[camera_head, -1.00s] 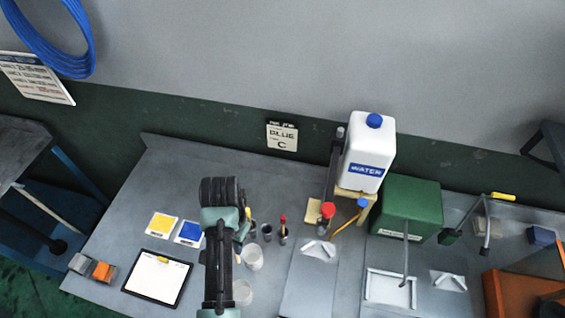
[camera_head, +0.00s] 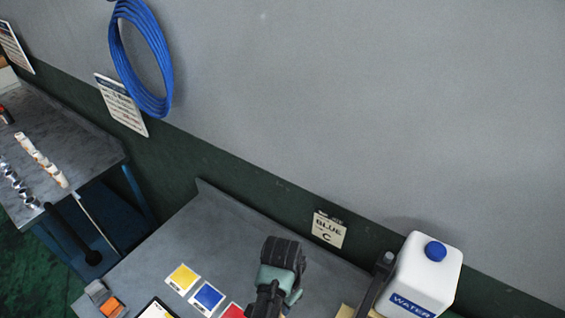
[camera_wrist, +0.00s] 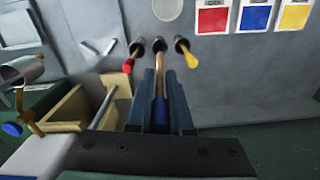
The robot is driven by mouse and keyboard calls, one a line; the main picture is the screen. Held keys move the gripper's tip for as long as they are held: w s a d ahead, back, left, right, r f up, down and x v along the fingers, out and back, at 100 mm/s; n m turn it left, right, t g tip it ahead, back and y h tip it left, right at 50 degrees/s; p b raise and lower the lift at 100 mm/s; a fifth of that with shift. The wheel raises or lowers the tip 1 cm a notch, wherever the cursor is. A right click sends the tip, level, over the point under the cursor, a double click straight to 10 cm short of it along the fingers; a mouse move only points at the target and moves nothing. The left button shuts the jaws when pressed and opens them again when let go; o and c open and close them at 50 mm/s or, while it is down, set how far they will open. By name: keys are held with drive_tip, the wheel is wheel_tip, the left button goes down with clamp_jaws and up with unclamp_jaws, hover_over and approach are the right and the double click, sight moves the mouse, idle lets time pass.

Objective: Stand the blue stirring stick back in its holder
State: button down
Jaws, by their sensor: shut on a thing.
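In the wrist view my gripper (camera_wrist: 160,90) is shut on the blue stirring stick (camera_wrist: 160,112), a tan rod with a blue end between the fingers. The rod points away from me and its far end overlaps the middle dark holder (camera_wrist: 158,44). I cannot tell whether the tip is inside it or just above it. A red-ended stick (camera_wrist: 128,66) stands in the dark holder on the left, and a yellow-ended stick (camera_wrist: 192,60) in the one on the right. In the head view my arm shows at the bottom; the holders and fingertips are out of sight there.
Red (camera_wrist: 212,17), blue (camera_wrist: 256,15) and yellow (camera_wrist: 295,14) cards lie beyond the holders. A clear cup (camera_wrist: 167,8) stands near them. A wooden stand (camera_wrist: 68,110) is close on the left. The water container (camera_head: 425,278) stands right of my arm in the head view.

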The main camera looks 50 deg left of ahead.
drive_tip(key=shift+f+b, duration=3.7)
drive_tip(key=shift+f, duration=1.35)
drive_tip(key=c, duration=0.8)
unclamp_jaws()
drive_tip(key=shift+o, duration=0.2)
wheel_tip(320, 180, up, 12)
drive_tip(key=shift+w+f+b, duration=0.1)
drive_tip(key=shift+b, duration=0.3)
drive_tip(key=shift+r+p, duration=0.35)
drive_tip(key=shift+r, duration=0.25)
